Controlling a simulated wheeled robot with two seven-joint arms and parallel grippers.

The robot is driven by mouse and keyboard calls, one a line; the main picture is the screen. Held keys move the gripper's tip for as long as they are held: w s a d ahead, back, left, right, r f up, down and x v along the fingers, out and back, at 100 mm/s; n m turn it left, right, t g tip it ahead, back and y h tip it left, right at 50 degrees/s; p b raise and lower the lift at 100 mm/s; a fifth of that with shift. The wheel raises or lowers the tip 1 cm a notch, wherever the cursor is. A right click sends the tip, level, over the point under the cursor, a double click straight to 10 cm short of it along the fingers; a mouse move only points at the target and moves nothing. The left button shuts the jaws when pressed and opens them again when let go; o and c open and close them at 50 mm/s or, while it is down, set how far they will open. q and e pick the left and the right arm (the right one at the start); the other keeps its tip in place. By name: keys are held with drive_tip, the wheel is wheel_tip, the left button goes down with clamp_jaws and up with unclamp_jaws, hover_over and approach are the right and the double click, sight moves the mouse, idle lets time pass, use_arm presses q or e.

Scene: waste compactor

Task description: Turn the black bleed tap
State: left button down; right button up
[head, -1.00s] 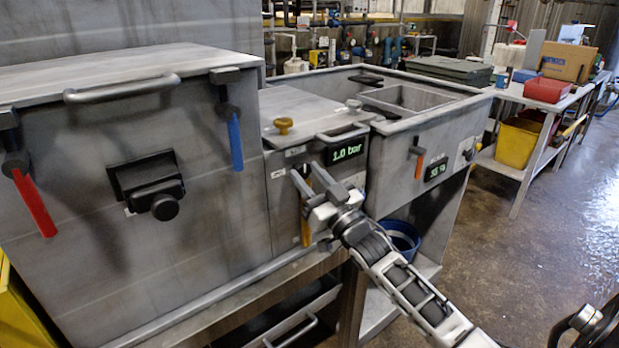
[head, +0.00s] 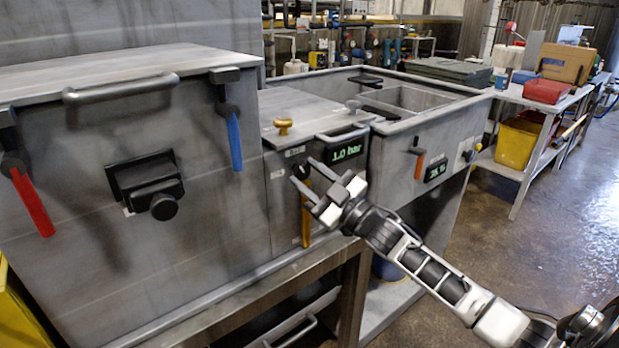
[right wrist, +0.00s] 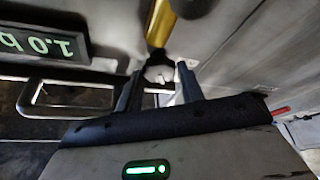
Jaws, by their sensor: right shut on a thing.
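The small black tap (head: 300,171) sits on the grey front panel of the middle unit, just left of the green display, at the top of a yellow handle (head: 306,215). My right gripper (head: 302,170) reaches it from the lower right, with its fingers on either side. In the right wrist view, the fingertips (right wrist: 159,76) close on a small part with a pale, bright face, just below the yellow handle (right wrist: 160,22) in the picture. The fingers hide much of the tap, so its exact angle is unclear. My left gripper is not in view.
The display (head: 347,151) reads 1.0 bar, above and right of the gripper. A yellow-brown knob (head: 283,126) stands on the lid above. Red (head: 34,203), blue (head: 235,140) and orange (head: 419,166) handles hang on neighbouring fronts. The floor at right is clear.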

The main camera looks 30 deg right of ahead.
drive_tip(key=n+g+y, duration=0.1)
drive_tip(key=n, duration=0.2)
drive_tip(key=n+g+p, duration=0.1)
drive_tip(key=n, duration=0.3)
drive_tip(key=shift+d+r+y, duration=0.1)
drive_tip(key=shift+y, duration=0.3)
drive_tip(key=shift+n+g+p, duration=0.9)
drive_tip(key=shift+n+g, duration=0.2)
drive_tip(key=shift+n, duration=1.4)
drive_tip(key=o, duration=1)
drive_tip(key=shift+s, duration=0.1)
drive_tip(key=b+v, duration=0.1)
drive_tip(key=v, duration=1.4)
drive_tip(key=shift+s+d+r, duration=0.1)
drive_tip(key=shift+s+d, duration=0.2)
drive_tip(key=shift+s, duration=0.05)
